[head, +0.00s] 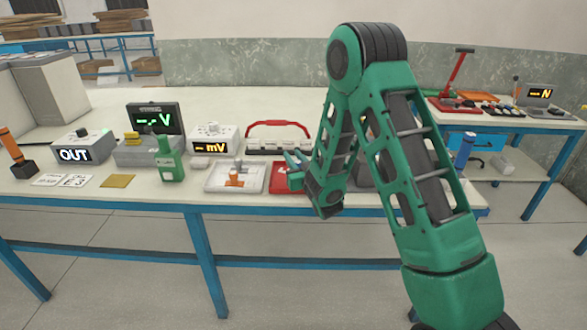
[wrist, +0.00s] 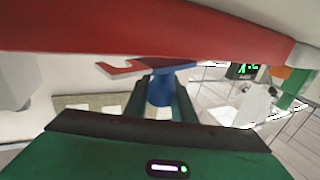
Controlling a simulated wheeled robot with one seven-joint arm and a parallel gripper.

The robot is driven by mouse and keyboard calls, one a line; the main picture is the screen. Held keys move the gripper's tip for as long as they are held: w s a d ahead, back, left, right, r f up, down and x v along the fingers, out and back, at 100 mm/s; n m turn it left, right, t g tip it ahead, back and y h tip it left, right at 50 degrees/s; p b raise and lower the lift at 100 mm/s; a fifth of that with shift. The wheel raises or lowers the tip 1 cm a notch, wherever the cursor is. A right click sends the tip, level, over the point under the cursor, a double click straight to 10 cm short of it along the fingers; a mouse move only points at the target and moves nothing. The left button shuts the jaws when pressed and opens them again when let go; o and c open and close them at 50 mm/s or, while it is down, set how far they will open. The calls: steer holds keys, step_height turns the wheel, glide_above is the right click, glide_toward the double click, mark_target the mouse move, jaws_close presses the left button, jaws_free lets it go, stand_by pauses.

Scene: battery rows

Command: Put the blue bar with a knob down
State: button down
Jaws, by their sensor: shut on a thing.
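The blue bar with a knob (wrist: 160,91) shows in the wrist view between the green fingers of my gripper (wrist: 165,104). My gripper is shut on it. Only a short blue length with a wider upper end is visible; the rest is hidden. In the head view my gripper (head: 293,171) is over the front middle of the white table, beside a red tray (head: 279,180). The held bar cannot be made out clearly there. A red band (wrist: 150,40) crosses the wrist view close to the camera.
A separate blue cylinder (head: 466,149) stands at the table's right end.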

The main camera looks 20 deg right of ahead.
steer(key=shift+f, duration=1.85)
steer(key=c, duration=1.5)
jaws_free()
steer(key=s, duration=0.8)
steer(key=s+d, duration=0.1)
steer(key=s, duration=0.3)
